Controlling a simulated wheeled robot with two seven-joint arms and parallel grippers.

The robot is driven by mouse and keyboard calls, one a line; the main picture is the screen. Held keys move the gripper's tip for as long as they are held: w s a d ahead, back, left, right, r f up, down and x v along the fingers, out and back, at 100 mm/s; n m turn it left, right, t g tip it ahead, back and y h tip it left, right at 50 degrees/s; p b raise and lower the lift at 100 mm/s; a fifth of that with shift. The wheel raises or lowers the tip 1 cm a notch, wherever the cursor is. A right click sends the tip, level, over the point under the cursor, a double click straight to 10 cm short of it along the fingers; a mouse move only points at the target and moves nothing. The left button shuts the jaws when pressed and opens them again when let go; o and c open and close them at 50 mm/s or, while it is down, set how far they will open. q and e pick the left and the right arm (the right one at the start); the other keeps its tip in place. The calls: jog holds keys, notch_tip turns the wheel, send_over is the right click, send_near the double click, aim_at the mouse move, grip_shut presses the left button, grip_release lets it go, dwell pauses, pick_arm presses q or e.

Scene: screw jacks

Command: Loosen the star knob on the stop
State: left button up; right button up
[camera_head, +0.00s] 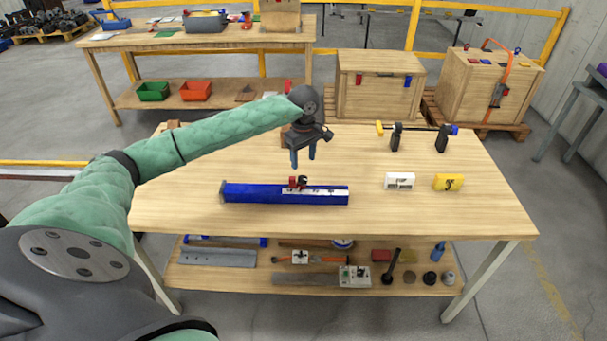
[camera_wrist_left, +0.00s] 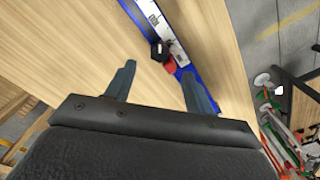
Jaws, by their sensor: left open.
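The stop (camera_head: 293,184) is a small red block on a blue rail (camera_head: 250,193), which lies across the wooden table. A dark knob (camera_head: 303,179) shows on the stop, too small for its shape to be clear. My left gripper (camera_head: 303,162) is open and empty, pointing down above the table, near and apart from the stop. In the wrist view my left gripper (camera_wrist_left: 160,82) has its fingers spread. My right gripper is not in view.
A white block (camera_head: 399,181) and a yellow block (camera_head: 448,182) stand right of the rail. A bar on two dark clamps (camera_head: 419,130) is at the back right. The lower shelf (camera_head: 220,279) holds several tools. The table's front left is bare.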

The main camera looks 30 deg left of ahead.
aim_at(304, 178)
pick_arm(q)
jog(key=shift+f+m, duration=0.1)
jog(key=shift+m, duration=0.3)
jog(key=shift+f, duration=0.2)
jog(key=shift+f+p, duration=1.75)
jog(key=shift+f, duration=1.9)
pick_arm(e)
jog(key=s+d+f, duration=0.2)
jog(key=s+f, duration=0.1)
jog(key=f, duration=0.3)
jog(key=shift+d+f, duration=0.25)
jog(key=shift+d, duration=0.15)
pick_arm(q)
jog(key=c, duration=0.9)
jog(key=shift+c, duration=0.3)
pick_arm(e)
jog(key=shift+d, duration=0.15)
